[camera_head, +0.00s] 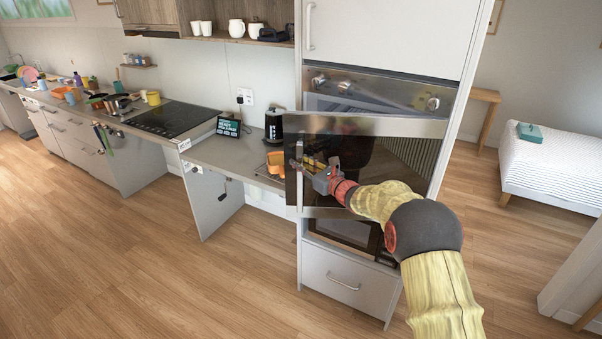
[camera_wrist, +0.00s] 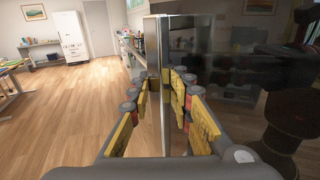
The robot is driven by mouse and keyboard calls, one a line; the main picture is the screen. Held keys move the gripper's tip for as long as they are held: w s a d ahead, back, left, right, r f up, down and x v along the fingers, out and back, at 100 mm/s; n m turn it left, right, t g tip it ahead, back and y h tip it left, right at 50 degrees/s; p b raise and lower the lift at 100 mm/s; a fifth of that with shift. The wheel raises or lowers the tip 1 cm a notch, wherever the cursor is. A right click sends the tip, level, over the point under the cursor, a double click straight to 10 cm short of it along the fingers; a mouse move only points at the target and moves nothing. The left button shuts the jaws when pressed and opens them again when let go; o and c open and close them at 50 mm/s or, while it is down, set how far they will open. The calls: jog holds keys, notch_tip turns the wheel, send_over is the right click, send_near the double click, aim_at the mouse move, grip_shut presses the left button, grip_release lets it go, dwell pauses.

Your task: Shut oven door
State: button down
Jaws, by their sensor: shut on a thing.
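The oven door (camera_head: 400,152) is a dark glossy panel with a silver top strip, in a tall white cabinet unit. It stands swung out from the oven (camera_head: 375,92), its left side away from the front. My gripper (camera_head: 304,172) is at the door's left side, around a pale upright bar or edge. In the wrist view the fingers (camera_wrist: 160,88) lie on both sides of the upright silver edge of the door (camera_wrist: 152,50), closed on it. The dark glass fills the right of that view. My arm hides part of the door's lower right.
A drawer (camera_head: 345,283) and a second dark-fronted unit (camera_head: 345,230) are below the door. The wooden floor (camera_head: 230,290) in front is clear.

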jog(key=shift+w+a+m+t+h, duration=0.15)
jog(key=shift+w+m+t+h, duration=0.2)
jog(key=shift+w, duration=0.75)
jog(key=c, duration=1.7)
grip_release()
jog(key=shift+v, duration=6)
